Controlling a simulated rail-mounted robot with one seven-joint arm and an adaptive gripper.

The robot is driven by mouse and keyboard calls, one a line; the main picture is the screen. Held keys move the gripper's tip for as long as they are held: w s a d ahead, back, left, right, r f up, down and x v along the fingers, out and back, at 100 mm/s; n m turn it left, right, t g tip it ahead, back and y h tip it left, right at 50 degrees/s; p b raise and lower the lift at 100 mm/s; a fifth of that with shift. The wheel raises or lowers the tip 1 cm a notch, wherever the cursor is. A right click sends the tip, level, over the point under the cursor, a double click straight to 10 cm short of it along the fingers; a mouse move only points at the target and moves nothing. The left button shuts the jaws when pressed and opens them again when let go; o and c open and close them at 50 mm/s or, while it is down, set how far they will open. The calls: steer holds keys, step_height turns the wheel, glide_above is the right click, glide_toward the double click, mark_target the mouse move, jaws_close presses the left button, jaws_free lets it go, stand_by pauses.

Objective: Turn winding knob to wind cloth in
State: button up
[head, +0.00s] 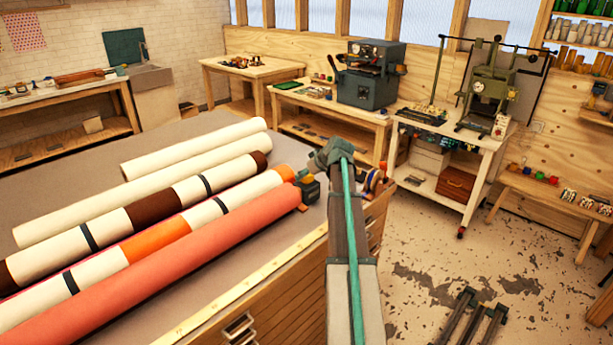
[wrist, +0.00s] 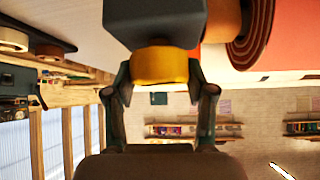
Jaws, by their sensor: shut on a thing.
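A yellow winding knob (wrist: 160,66) sits under a dark box-shaped housing (wrist: 155,20) in the wrist view. My gripper (wrist: 160,78) has one finger on each side of the knob and is shut on it. In the head view my gripper (head: 336,155) is at the table's right end, beside the dark housing (head: 309,188); the knob is hidden there. A coral cloth roll (head: 180,262) lies nearest the table's front edge, its end close to the housing. In the wrist view the coral cloth (wrist: 285,58) shows beside a brown-edged spiral roll end (wrist: 252,35).
Several more rolls, cream, brown-banded and orange-banded, lie behind the coral roll on the grey table (head: 75,165). A yellow ruler strip (head: 245,285) runs along its front edge. Small tape rolls (head: 373,180) stand right of my gripper. A workbench with a press (head: 490,90) stands farther back.

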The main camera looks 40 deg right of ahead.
steer(key=m+h, duration=0.2)
steer(key=m, duration=0.1)
steer(key=shift+a+h+b, duration=0.15)
steer(key=shift+h+b, duration=0.15)
steer(key=shift+b, duration=0.1)
steer(key=m+h, duration=0.1)
steer(key=m, duration=0.1)
steer(key=m+g+h, duration=0.1)
steer(key=m, duration=0.1)
steer(key=shift+w+g+h, duration=0.1)
steer(key=shift+g+h, duration=0.2)
steer(key=m+g+h+b, duration=0.1)
steer(key=m+h+b, duration=0.1)
steer(key=m, duration=0.1)
steer(key=shift+f+m+g, duration=0.1)
steer(key=shift+m+g, duration=0.2)
steer(key=shift+g, duration=0.1)
steer(key=shift+m+g+h+b, duration=0.6)
steer(key=shift+m+g+b, duration=0.4)
steer(key=shift+m, duration=0.5)
steer(key=o, duration=1.2)
steer(key=shift+c, duration=0.2)
steer(key=shift+r, duration=0.2)
